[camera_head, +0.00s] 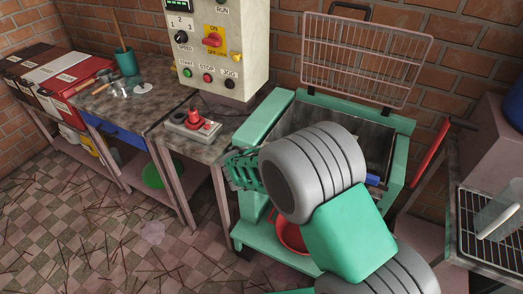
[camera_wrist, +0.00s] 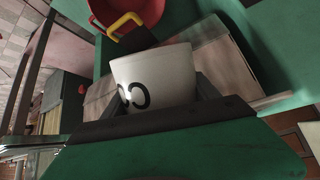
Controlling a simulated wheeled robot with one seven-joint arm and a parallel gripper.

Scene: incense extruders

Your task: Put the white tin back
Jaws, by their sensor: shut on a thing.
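The tin's far end is hidden. In the head view my grey and green arm covers the area in front of the green machine (camera_head: 262,122), and neither the tin nor my fingertips can be made out there. The place where the tin belongs cannot be told from these frames.
Floor at left is open, strewn with sticks.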

